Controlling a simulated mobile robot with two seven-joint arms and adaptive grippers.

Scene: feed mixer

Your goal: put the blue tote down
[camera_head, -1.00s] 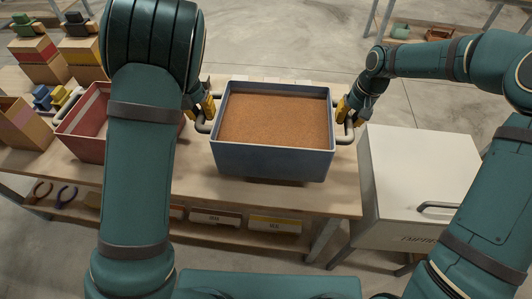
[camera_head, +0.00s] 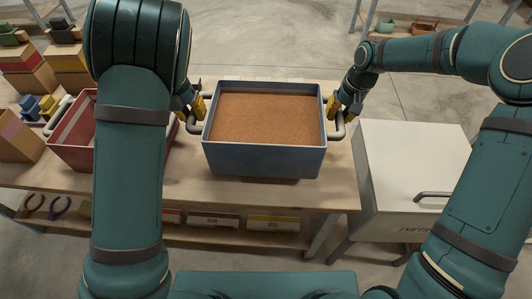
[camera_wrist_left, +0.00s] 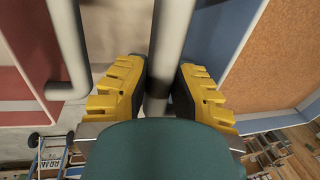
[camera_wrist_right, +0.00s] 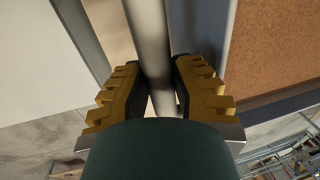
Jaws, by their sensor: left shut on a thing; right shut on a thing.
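The blue tote (camera_head: 264,160) is full of brown granular feed (camera_head: 265,119) and looks level over the wooden bench in the head view. A dark shadow shows beneath its front; I cannot tell whether its base touches the bench. My left gripper (camera_head: 196,108) is shut on the tote's left handle, a grey bar (camera_wrist_left: 160,85) between the yellow fingers in the left wrist view. My right gripper (camera_head: 338,108) is shut on the right handle, whose bar (camera_wrist_right: 152,50) shows between the fingers in the right wrist view.
A red tote (camera_head: 78,158) stands close left of the blue tote on the bench (camera_head: 190,190). A white lidded bin (camera_head: 412,165) stands to the right. Boxes (camera_head: 35,75) with small items are at far left. Bare bench shows in front of the blue tote.

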